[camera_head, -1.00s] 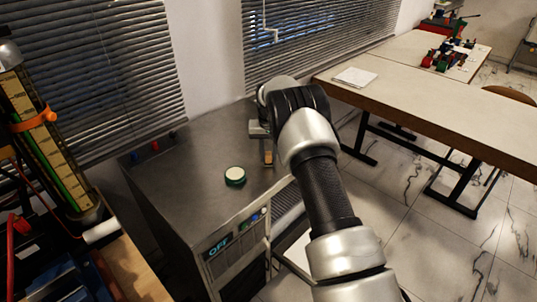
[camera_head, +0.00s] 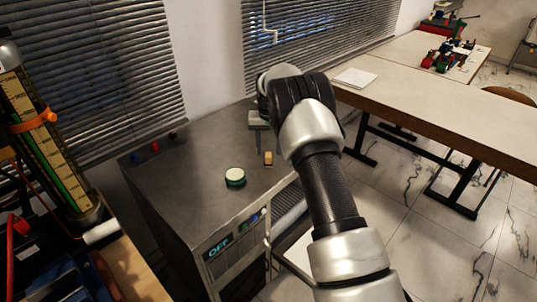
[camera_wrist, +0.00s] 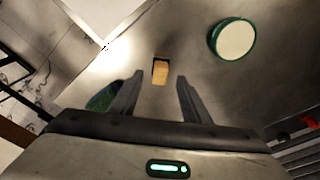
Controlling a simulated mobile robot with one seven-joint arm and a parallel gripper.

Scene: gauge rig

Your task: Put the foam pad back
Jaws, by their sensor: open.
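My gripper (camera_head: 259,143) is open and empty above the cabinet top. In the wrist view its two fingers (camera_wrist: 160,80) stand apart. A small tan block with a dark end (camera_wrist: 160,71) lies on the metal between and beyond the fingertips, not gripped. It also shows in the head view, just right of the gripper (camera_head: 268,158). A round green-rimmed piece with a cream top (camera_head: 235,177) sits to its left. A green-blue piece (camera_wrist: 103,97) shows partly behind the left finger in the wrist view; my arm hides it in the head view. I cannot tell which is the foam pad.
A gauge column (camera_head: 40,140) stands at the left. A long table (camera_head: 450,110) with a white pad of paper (camera_head: 355,77) is at the right.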

